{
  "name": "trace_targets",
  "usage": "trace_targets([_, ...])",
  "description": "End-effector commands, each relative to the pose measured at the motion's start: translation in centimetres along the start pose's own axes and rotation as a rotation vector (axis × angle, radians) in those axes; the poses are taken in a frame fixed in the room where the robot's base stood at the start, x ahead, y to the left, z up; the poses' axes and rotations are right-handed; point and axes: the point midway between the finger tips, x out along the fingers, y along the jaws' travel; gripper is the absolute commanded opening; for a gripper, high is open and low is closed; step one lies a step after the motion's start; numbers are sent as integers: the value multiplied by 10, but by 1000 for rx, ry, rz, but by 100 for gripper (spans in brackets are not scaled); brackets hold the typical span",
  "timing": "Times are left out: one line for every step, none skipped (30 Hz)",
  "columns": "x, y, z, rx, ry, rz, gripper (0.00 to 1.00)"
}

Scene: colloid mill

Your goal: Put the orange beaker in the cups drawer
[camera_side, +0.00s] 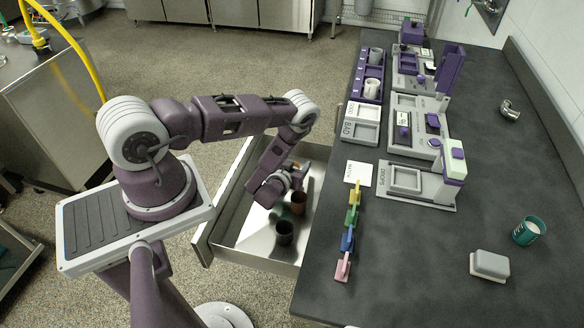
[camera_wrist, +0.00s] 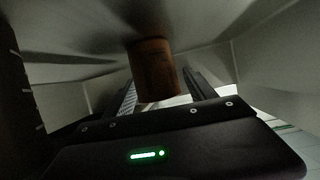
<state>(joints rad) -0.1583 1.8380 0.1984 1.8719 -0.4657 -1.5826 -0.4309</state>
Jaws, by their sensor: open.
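My gripper (camera_side: 280,185) is low inside the open drawer (camera_side: 240,232). In the wrist view, an orange-brown beaker (camera_wrist: 152,66) stands between the two open fingers, with a gap visible at its sides. In the side view, a bit of orange shows at the far side of my gripper, mostly hidden by it. A brown cup (camera_side: 299,203) and a dark grey cup (camera_side: 284,233) stand in the drawer nearer the camera. I cannot tell for certain which orange or brown piece in the side view is the one between my fingers.
The drawer walls are close around my gripper. The dark counter (camera_side: 400,265) lies to the right, with a row of coloured clips (camera_side: 349,228), purple-grey trays (camera_side: 410,178), a teal cup (camera_side: 529,231) and a grey box (camera_side: 490,264).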

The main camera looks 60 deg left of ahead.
Motion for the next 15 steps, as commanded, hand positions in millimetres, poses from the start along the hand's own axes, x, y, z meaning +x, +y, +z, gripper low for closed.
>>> trace_targets([-6,0,1,1,-4,0,65])
trace_targets([-10,0,2,1,-4,0,65])
trace_targets([-18,0,2,1,-5,0,65])
trace_targets([-24,0,2,2,-5,1,65])
trace_targets([-31,0,2,3,-6,0,65])
trace_targets([-41,0,2,2,-6,1,65])
trace_targets([-48,0,2,4,-7,1,65])
trace_targets([-56,0,2,4,-7,0,65])
trace_targets([-66,0,2,3,-7,1,65])
trace_targets([-73,0,2,5,-6,1,65])
trace_targets([-80,0,2,3,-6,1,65])
trace_targets([-88,0,2,3,-6,0,65])
trace_targets([-94,0,2,4,-7,1,65])
trace_targets([-99,0,1,3,-5,1,65])
trace_targets([-105,0,2,2,-5,0,65])
